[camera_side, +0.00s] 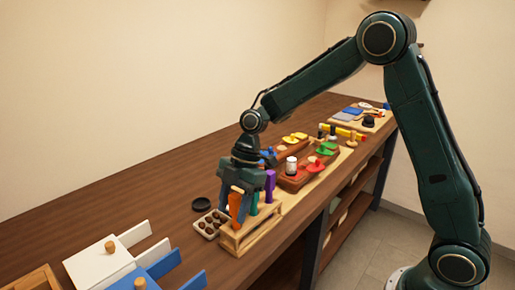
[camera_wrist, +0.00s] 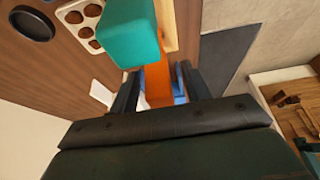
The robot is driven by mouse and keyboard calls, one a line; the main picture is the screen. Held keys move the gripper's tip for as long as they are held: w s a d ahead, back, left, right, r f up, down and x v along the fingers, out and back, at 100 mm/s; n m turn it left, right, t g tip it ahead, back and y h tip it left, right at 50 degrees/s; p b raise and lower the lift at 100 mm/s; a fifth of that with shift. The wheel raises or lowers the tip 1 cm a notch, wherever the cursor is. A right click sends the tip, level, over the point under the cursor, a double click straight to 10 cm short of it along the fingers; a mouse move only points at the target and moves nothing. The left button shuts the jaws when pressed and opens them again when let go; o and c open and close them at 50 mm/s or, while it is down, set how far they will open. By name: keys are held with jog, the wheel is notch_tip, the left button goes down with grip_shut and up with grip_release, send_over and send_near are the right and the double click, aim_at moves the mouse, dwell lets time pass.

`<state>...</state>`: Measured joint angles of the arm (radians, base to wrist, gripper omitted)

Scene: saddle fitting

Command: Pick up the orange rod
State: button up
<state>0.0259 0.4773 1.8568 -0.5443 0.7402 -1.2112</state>
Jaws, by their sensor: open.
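The orange rod (camera_side: 235,206) stands in a wooden rack (camera_side: 236,243) near the bench's front edge. My gripper (camera_side: 236,200) points down over it, with one finger to each side of the rod. In the wrist view, the orange rod (camera_wrist: 158,84) shows between the two open fingers of my gripper (camera_wrist: 158,80). I see no clear contact between the fingers and the rod. The rod's top is partly hidden by my gripper in the side view.
A teal block-like end (camera_wrist: 125,32) is near the orange rod in the wrist view. A tray with round holes (camera_side: 209,225) and a black disc (camera_side: 201,204) lie left of the rack.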

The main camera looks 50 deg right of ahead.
jog(key=shift+c, duration=0.5)
grip_shut()
jog(key=shift+r, duration=0.1)
notch_tip(320, 180, up, 20)
dwell(0.6)
dwell(0.6)
jog(key=c, duration=0.8)
grip_release()
